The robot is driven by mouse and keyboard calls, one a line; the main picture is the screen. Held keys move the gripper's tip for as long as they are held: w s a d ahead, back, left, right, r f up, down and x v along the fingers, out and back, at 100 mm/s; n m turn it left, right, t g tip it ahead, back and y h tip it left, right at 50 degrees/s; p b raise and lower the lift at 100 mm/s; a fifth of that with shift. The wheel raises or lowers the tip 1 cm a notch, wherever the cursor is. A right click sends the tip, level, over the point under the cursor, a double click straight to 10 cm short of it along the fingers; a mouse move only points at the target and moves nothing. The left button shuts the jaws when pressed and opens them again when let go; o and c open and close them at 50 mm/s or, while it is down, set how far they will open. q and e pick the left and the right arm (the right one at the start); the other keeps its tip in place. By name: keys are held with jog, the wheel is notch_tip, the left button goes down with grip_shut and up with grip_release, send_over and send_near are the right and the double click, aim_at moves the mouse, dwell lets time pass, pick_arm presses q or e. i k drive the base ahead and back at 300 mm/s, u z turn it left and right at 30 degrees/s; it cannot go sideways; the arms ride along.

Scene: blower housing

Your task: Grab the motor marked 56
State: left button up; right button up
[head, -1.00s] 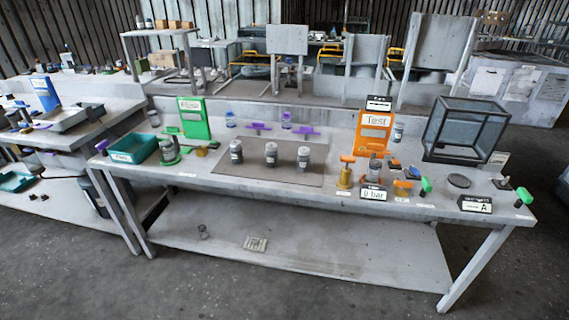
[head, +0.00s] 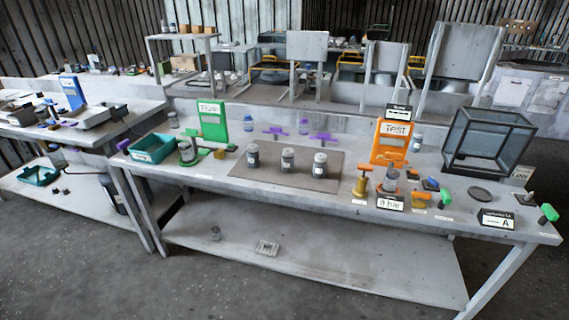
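Several small grey cylindrical motors are on the long grey workbench (head: 330,205). Three stand upright in a row on a darker mat (head: 240,172): a left motor (head: 253,156), a middle motor (head: 288,160) and a right motor (head: 320,165). Another grey cylinder (head: 187,152) stands by the green clamp at the left, and another (head: 391,180) stands at the orange test station. Their markings are too small to read, so I cannot tell which is marked 56. Neither of my grippers is in view.
A green board (head: 212,121) and a teal tray (head: 153,148) are at the bench's left. An orange "Test" board (head: 391,143), a glass box (head: 487,140) and a black "A" sign (head: 496,219) are at the right. Floor (head: 235,300) in front is clear.

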aim_at(254, 158)
jog(key=z, duration=1)
jog(key=i, duration=2.05)
jog(key=u, duration=1.5)
